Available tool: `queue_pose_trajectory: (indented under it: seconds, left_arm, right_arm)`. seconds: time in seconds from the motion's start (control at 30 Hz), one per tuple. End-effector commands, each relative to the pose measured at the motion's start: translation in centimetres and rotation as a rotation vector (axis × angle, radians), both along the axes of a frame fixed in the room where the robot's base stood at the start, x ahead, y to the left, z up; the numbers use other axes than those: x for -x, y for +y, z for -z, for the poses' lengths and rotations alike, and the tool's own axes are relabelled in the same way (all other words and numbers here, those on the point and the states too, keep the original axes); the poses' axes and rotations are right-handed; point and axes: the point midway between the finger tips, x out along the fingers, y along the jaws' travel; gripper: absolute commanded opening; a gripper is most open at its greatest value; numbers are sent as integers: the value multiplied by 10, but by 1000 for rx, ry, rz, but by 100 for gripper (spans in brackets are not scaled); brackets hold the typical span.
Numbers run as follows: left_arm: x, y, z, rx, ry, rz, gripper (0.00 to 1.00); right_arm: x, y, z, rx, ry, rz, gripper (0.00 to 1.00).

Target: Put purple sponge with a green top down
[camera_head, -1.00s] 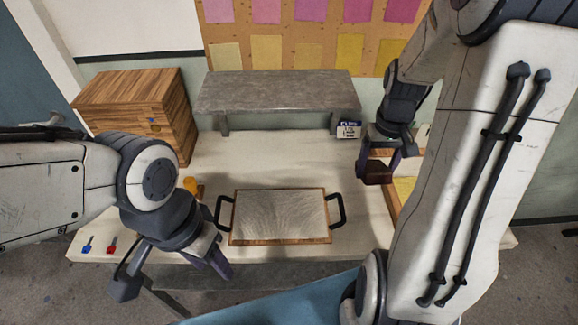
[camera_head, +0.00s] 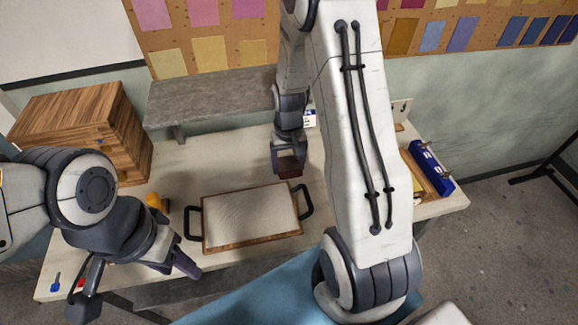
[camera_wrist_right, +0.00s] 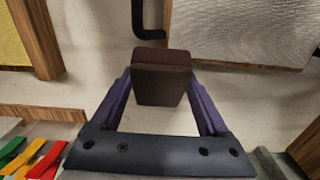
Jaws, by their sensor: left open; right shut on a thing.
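My right gripper (camera_head: 288,168) is shut on a dark maroon-brown block, probably the sponge (camera_head: 289,165). It holds the block over the pale table, just beyond the tray's right back corner. In the right wrist view the block (camera_wrist_right: 160,84) sits between the two purple fingers, and no green top can be made out. My left gripper (camera_head: 138,285) is open and empty at the table's front left, partly over its edge.
The tray (camera_head: 252,238) with black handles lies at the table's middle. A grey raised shelf (camera_head: 205,103) and a wooden drawer box (camera_head: 70,115) stand behind. An orange thing (camera_head: 154,200) is left of the tray. A blue object (camera_head: 432,168) lies at the far right.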

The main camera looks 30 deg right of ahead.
Motion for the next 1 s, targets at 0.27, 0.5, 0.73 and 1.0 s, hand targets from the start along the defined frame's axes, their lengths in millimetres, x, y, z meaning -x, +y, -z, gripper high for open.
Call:
queue_pose_trajectory:
  seconds: [0.27, 0.5, 0.73, 1.0]
  left_arm:
    - [0, 0, -6, 0, 0, 0, 50]
    - [0, 0, -4, 0, 0, 0, 50]
    - [0, 0, -4, 0, 0, 0, 50]
    - [0, 0, -5, 0, 0, 0, 50]
  right_arm:
    - [0, 0, 21, 0, 0, -2, 0]
    - [0, 0, 24, 0, 0, -2, 0]
    - [0, 0, 24, 0, 0, -2, 100]
    - [-1, 0, 16, 1, -2, -2, 100]
